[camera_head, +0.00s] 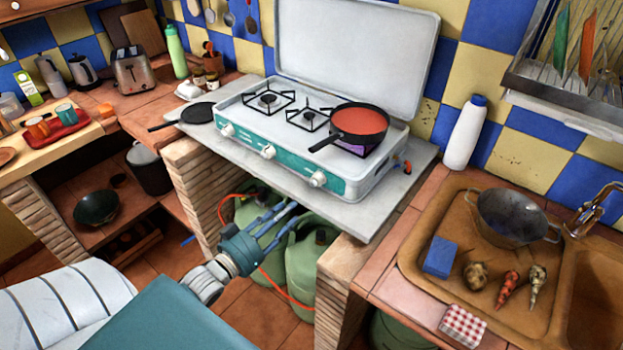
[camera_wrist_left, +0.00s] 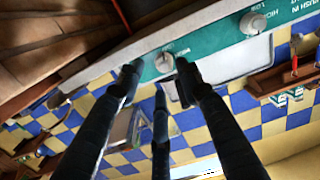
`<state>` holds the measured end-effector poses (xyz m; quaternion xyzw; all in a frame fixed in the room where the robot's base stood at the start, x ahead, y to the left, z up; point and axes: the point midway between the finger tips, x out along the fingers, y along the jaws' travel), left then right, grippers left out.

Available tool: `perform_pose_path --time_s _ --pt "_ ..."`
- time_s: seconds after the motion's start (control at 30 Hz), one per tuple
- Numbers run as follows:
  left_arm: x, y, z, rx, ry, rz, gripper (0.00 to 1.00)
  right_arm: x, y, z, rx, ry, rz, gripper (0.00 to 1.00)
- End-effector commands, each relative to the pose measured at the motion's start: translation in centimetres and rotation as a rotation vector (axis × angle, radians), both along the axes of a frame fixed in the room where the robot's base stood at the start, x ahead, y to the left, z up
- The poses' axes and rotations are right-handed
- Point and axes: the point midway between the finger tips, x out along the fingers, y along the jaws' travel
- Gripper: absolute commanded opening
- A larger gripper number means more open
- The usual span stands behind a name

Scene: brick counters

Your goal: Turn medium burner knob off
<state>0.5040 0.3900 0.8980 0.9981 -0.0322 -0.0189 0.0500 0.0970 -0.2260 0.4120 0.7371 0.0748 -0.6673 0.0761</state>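The white and teal gas stove (camera_head: 290,150) stands on the grey counter slab, with three white knobs along its front: a left knob (camera_head: 227,129), a middle knob (camera_head: 268,152) and a right knob (camera_head: 318,179). My left gripper (camera_head: 288,213) is below and in front of the panel, its fingers spread and empty. In the left wrist view, the fingertips (camera_wrist_left: 158,75) are apart, with one knob (camera_wrist_left: 166,62) showing between them. I cannot tell whether they touch it. Another knob (camera_wrist_left: 253,22) shows to the right. My right gripper is not in view.
A black pan with red contents (camera_head: 358,122) sits on the right burner, with a purple glow beneath. Green gas cylinders (camera_head: 306,262) and an orange hose stand under the slab. The brick pillar (camera_head: 345,280) and sink counter are to the right.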

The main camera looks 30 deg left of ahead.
Motion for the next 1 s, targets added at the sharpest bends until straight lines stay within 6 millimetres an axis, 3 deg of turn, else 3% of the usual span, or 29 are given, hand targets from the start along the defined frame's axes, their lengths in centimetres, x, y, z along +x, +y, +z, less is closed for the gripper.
perform_pose_path --time_s 0.03,0.13,0.7,1.0 --pt "0.2 -0.2 1.2 -0.005 -0.019 -0.008 0.36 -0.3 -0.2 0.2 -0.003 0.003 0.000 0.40" --pt "0.9 -0.4 2.1 -0.008 -0.036 -0.013 0.36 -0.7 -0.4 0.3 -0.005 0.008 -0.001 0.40" --pt "9.8 -1.0 2.0 -0.008 -0.034 -0.011 0.36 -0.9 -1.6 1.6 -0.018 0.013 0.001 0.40" --pt "11.1 -1.1 1.9 -0.007 -0.032 -0.013 0.36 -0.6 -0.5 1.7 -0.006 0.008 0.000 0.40"
